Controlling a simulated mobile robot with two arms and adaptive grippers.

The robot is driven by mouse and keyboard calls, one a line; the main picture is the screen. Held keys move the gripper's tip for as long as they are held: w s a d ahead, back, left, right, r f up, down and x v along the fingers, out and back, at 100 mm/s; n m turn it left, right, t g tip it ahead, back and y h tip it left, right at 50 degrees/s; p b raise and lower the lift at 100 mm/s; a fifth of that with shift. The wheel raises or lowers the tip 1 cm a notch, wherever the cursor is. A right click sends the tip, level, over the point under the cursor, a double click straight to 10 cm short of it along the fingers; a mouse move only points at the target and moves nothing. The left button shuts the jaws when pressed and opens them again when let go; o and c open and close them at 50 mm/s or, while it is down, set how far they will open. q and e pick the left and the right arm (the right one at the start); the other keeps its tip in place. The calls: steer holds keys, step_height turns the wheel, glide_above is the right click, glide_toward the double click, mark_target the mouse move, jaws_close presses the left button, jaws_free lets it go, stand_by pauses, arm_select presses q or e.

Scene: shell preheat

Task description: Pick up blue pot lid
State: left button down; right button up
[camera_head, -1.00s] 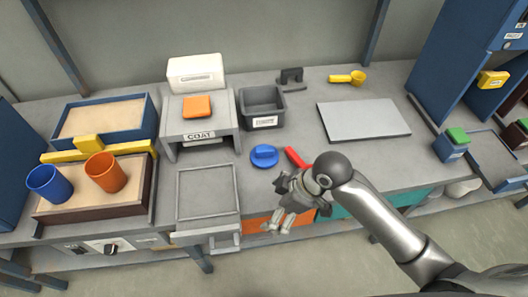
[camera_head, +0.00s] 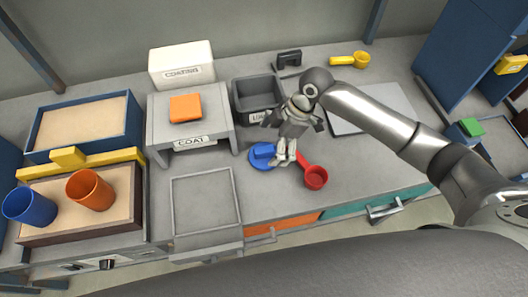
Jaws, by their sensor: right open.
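The blue pot lid (camera_head: 262,155) is a round disc with a raised block handle, lying flat on the grey counter in front of the dark grey bin. My right gripper (camera_head: 283,162) is open, pointing down just to the right of the lid, with its fingertips near the lid's right edge. I cannot tell whether they touch it. Nothing shows between the fingers. My left gripper is not in view.
A red ladle (camera_head: 316,177) lies close to the gripper's right. The dark grey bin (camera_head: 257,95) stands behind the lid, and the COAT stand (camera_head: 219,132) is to the left. An empty grey tray (camera_head: 205,233) lies front left. Blue and orange cups stand farther left.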

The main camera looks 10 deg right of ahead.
mark_target(266, 149)
steer(key=shift+w+a+f, duration=0.1)
steer(key=shift+a+f, duration=0.05)
steer(key=shift+f, duration=0.15)
steer(key=x, duration=0.2)
steer(key=p+x, duration=0.1)
steer(key=x, duration=0.1)
steer(key=shift+w+a, duration=0.15)
steer(key=shift+w, duration=0.05)
steer(key=shift+a+f, duration=0.1)
steer(key=shift+f, duration=0.35)
steer(key=c, duration=1)
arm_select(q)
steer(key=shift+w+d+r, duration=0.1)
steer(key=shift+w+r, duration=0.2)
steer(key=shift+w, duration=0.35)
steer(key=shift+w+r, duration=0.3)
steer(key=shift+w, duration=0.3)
